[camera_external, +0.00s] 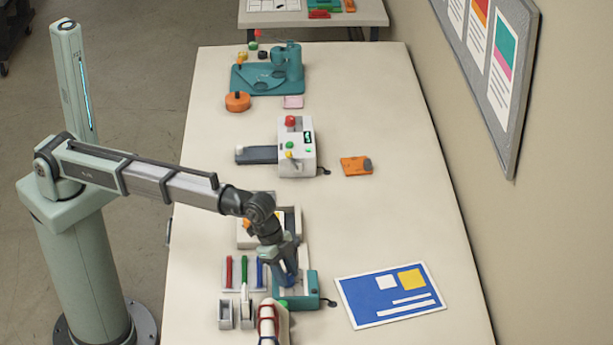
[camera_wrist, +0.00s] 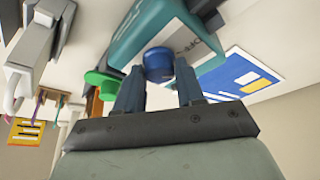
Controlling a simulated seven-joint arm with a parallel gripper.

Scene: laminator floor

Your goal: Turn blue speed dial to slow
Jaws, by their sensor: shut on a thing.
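The blue speed dial (camera_wrist: 158,62) is on the teal laminator (camera_wrist: 138,30) in the wrist view. My gripper (camera_wrist: 160,75) is at the dial, with one finger on each side of it, shut on it. In the external view my gripper (camera_external: 288,277) points down onto the teal laminator (camera_external: 309,290), and the dial is mostly hidden by the fingers. The slow mark and the dial's pointer cannot be made out.
A blue poster sheet (camera_external: 390,294) lies right of the laminator. Red, green and blue sticks lie in a tray (camera_external: 236,286) to its left. A white machine (camera_external: 297,155) and a teal device (camera_external: 275,72) stand farther back. The table's right side is mostly clear.

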